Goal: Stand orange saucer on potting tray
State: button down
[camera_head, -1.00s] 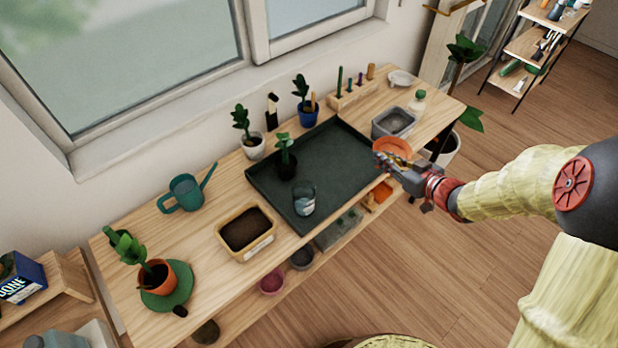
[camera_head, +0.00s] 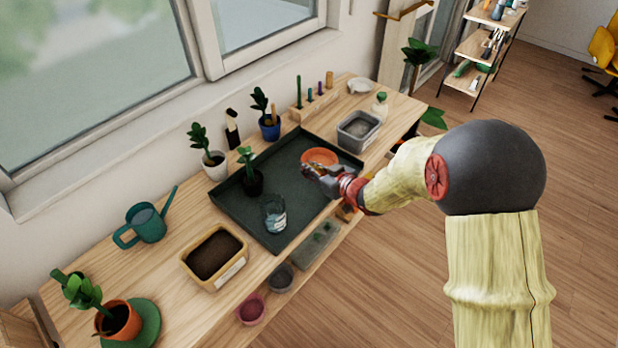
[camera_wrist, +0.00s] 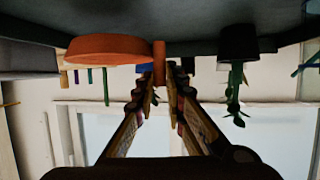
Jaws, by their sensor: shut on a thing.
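The orange saucer (camera_head: 320,156) is over the right end of the dark green potting tray (camera_head: 289,171) in the head view. It looks about level. My gripper (camera_head: 314,170) is shut on the saucer's near rim. The wrist view is upside down and shows the saucer (camera_wrist: 108,49) beside my fingertips (camera_wrist: 160,75), with the tray (camera_wrist: 190,22) along the top. The saucer is close to the tray floor; I cannot tell whether it touches.
On the tray stand a glass jar (camera_head: 274,214) and a small dark-potted plant (camera_head: 252,183). A grey bin (camera_head: 359,131) stands right of the tray. Potted plants line the back. A soil-filled planter (camera_head: 214,256) and teal watering can (camera_head: 150,224) stand left.

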jog(key=f+b, duration=0.1)
jog(key=f, duration=0.1)
jog(key=f+b, duration=0.1)
jog(key=shift+w+a+f, duration=0.1)
jog(key=shift+a+f, duration=0.1)
jog(key=shift+f, duration=0.2)
jog(key=shift+r, duration=0.15)
jog(key=c, duration=2.3)
grip_release()
jog(key=shift+f, duration=0.2)
jog(key=o, duration=0.4)
jog(key=shift+o, duration=0.3)
